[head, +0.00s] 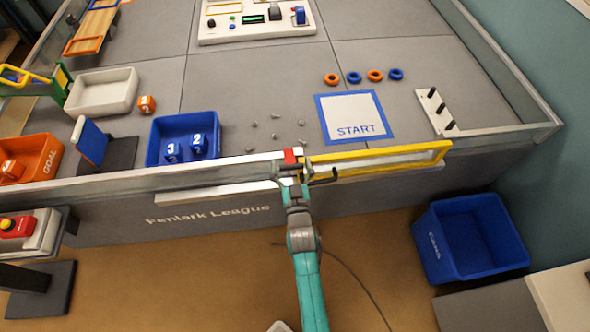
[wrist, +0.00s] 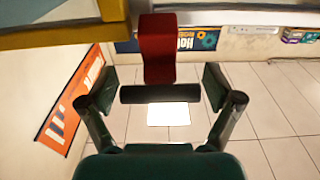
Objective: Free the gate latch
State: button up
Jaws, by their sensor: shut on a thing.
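The yellow-framed gate (head: 385,158) stands in the arena's front wall, in line with it. Its red latch (head: 290,156) is at the gate's left end; in the wrist view the red latch (wrist: 157,50) hangs upright at top centre. A dark round bar (wrist: 160,94) crosses its lower end. My gripper (head: 294,172) is at the latch, on the outer side of the wall. In the wrist view my gripper (wrist: 160,92) has a finger at each end of the bar and is shut on it. The fingers' exact contact is hard to see.
A blue bin (head: 475,245) stands on the floor at right. Behind the wall are a blue tray (head: 155,140) with number cubes, small grey pieces (head: 275,137), the START mat (head: 350,118) and several rings (head: 375,76). The floor left of my arm is mostly clear.

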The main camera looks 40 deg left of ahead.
aim_at(289, 155)
jog(key=r+h, duration=0.1)
jog(key=g+h, duration=0.1)
jog(key=w+a+r+g+h, duration=0.1)
jog(key=shift+r, duration=0.3)
jog(key=g+h, duration=0.1)
jog(key=w+a+r+g+h, duration=0.1)
jog(key=g+h, duration=0.1)
jog(key=shift+w+a+r+g+h, duration=0.15)
jog(key=shift+a+r+g+h, duration=0.2)
jog(key=shift+r+g+h, duration=0.05)
jog(key=a+g+h, duration=0.1)
jog(key=w+g+h, duration=0.1)
jog(key=h, duration=0.1)
jog(key=shift+w+a+r+g, duration=0.3)
jog(key=shift+a+g, duration=0.1)
jog(key=shift+w+a+f+g+h, duration=0.1)
jog(key=shift+w+a+g+h, duration=0.2)
jog(key=shift+g+h, duration=0.35)
jog(key=shift+w+a+f+g+h, duration=0.1)
jog(key=shift+w+a+g+h, duration=0.15)
jog(key=shift+g+h, duration=0.35)
jog(key=shift+r, duration=0.1)
jog(key=shift+a, duration=0.1)
jog(key=o, duration=1.4)
